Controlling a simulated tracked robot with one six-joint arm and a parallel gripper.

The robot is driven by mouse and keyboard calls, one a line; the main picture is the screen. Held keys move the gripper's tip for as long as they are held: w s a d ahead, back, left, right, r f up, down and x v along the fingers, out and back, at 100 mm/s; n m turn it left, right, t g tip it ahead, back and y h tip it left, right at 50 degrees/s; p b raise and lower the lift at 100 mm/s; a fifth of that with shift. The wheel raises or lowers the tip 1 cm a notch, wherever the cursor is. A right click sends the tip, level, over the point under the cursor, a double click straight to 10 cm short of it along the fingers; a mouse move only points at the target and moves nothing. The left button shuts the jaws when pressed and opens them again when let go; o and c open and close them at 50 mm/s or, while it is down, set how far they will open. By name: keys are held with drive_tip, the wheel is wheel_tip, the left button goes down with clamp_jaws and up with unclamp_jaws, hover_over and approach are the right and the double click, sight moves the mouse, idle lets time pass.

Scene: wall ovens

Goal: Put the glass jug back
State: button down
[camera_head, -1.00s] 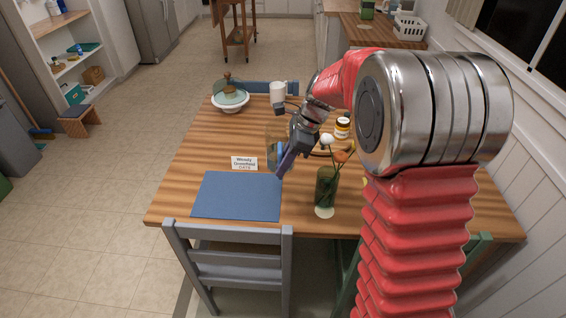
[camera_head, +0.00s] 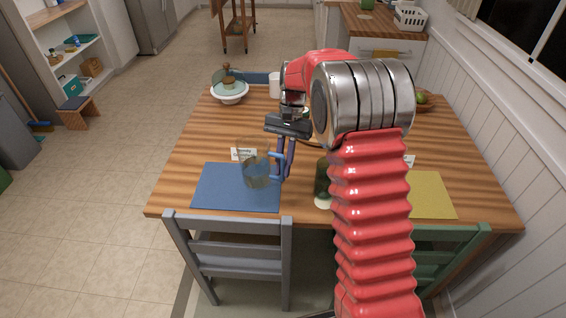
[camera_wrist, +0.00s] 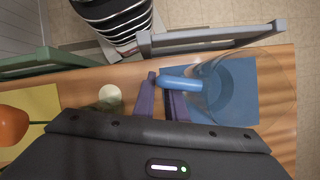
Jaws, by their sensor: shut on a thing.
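The clear glass jug (camera_head: 257,172) with a blue handle appears over the right part of the blue placemat (camera_head: 212,192) in the head view. I cannot tell whether its base touches the mat. My gripper (camera_head: 281,174) comes down at the jug's right side, shut on its handle. In the wrist view the purple fingers of my gripper (camera_wrist: 162,88) sit on either side of the blue handle of the jug (camera_wrist: 182,83). The see-through body overlaps the blue placemat (camera_wrist: 240,118) there.
A dark green glass vase (camera_head: 321,180) stands just right of the gripper, partly behind my arm. A white name card (camera_head: 243,154) stands at the mat's back edge. A yellow placemat (camera_head: 433,196) lies right.

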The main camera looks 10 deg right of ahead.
drive_tip(key=n+h, duration=0.1)
drive_tip(key=n, duration=0.1)
drive_tip(key=f+n, duration=0.1)
drive_tip(key=n, duration=0.1)
drive_tip(key=n+h, duration=0.1)
drive_tip(key=n, duration=0.1)
drive_tip(key=shift+s+d+f+n+g+h, duration=0.1)
drive_tip(key=shift+f+n+g+h, duration=0.2)
drive_tip(key=shift+g, duration=0.1)
